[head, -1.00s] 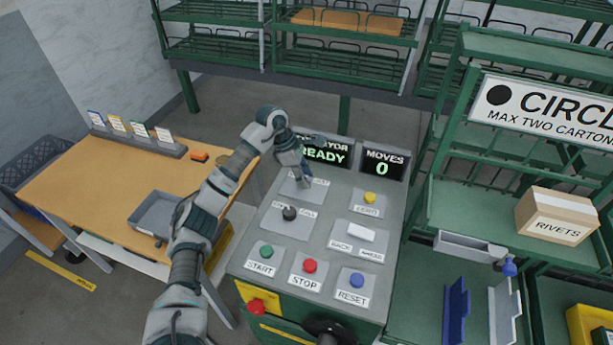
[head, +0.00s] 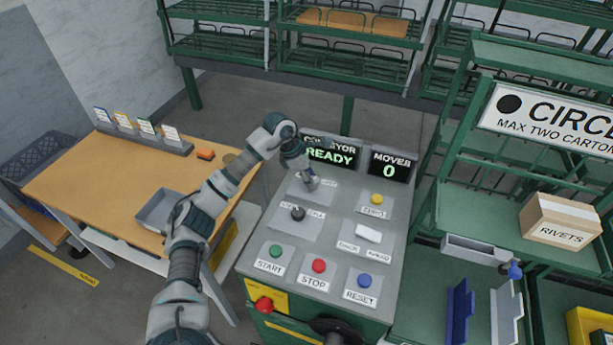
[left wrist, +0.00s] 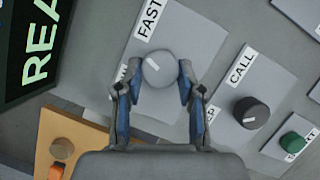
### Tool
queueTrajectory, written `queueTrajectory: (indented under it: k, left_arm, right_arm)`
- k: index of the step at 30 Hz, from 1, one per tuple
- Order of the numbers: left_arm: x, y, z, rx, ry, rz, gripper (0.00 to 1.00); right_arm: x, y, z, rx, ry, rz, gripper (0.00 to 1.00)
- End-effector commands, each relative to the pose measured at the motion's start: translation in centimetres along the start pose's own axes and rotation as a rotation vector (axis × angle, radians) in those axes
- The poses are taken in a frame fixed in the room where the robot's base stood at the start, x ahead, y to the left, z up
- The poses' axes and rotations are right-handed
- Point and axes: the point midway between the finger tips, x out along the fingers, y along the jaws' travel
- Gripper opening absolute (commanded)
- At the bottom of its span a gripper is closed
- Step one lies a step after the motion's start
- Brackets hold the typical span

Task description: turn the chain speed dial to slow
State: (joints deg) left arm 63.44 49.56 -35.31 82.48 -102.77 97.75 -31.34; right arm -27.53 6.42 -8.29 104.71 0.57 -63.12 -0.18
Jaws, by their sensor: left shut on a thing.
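The chain speed dial (left wrist: 158,69) is a round grey knob with a short white mark, on a light plate of the console. A FAST label (left wrist: 150,18) shows beside it; another label on the plate is mostly hidden by a finger. The white mark sits left of the knob's middle in the left wrist view. My left gripper (left wrist: 155,84) is shut on the dial, one finger on each side. In the head view my left gripper (head: 309,183) reaches down onto the upper-left plate and hides the dial. My right gripper is not in view.
A black selector knob (head: 298,213) stands just below the dial. Green start (head: 276,251), red stop (head: 319,265) and blue reset (head: 364,280) buttons are nearer. The READY display (head: 331,155) is behind. A wooden table (head: 110,180) stands left, a green rack (head: 500,190) right.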

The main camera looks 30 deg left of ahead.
Motion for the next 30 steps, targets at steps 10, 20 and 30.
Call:
queueTrajectory:
  k: [10,20,30]
  left_arm:
    - [-0.4,-0.2,0.5,-0.292,-0.011,0.126,0.04]
    - [-0.3,-0.3,0.6,-0.577,-0.016,0.243,0.04]
    - [-0.3,-0.2,0.6,-0.804,-0.019,0.335,0.04]
  right_arm:
    - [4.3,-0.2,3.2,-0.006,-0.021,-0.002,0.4]
    - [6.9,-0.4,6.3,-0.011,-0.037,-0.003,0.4]
    - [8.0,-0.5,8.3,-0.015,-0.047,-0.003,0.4]
